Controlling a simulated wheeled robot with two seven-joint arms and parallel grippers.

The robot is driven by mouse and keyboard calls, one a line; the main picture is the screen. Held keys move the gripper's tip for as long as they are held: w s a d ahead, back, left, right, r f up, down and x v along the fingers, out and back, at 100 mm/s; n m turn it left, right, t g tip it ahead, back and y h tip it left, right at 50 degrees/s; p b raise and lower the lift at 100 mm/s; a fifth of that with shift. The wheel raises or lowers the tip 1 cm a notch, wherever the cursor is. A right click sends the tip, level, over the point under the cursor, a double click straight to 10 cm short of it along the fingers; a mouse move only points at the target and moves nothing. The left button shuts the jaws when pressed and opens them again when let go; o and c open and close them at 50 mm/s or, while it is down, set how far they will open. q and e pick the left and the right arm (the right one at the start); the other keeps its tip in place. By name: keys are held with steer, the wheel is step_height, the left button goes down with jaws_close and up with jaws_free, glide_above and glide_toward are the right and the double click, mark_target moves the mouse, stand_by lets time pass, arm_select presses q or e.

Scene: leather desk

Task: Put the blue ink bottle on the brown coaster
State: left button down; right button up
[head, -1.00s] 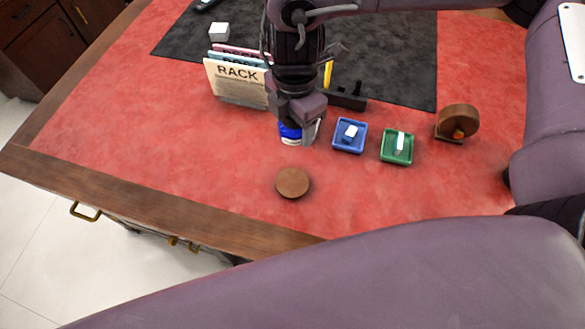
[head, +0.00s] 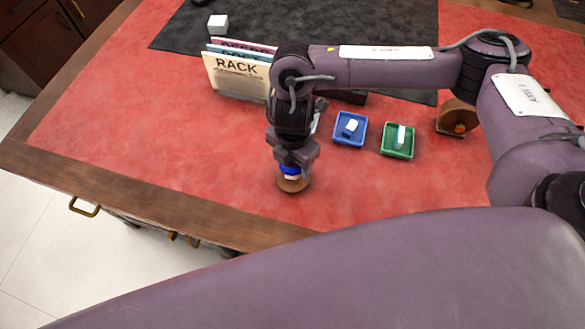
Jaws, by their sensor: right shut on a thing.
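The blue ink bottle (head: 290,171) shows as a blue and white strip below my right gripper. The brown coaster (head: 292,186) is a round disc on the red desk top, and the bottle is over it. I cannot tell whether the bottle touches the coaster. My right gripper (head: 291,164) points down and is shut on the bottle, hiding most of it. My left gripper is not in view.
A blue tray (head: 337,140) and a green tray (head: 386,151), each with small white items, stand to the right. A file rack (head: 236,76) stands behind on the left. A brown tape dispenser (head: 458,116) is farther right. The red desk (head: 150,140) is clear at left.

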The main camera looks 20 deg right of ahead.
mark_target(293, 170)
steer(key=shift+f, duration=2.1)
steer(key=shift+f, duration=0.15)
steer(key=o, duration=1.2)
steer(key=shift+c, duration=0.2)
step_height(293, 170, up, 12)
steer(key=shift+r+p, duration=0.15)
steer(key=shift+p, duration=0.3)
steer(key=shift+s, duration=0.1)
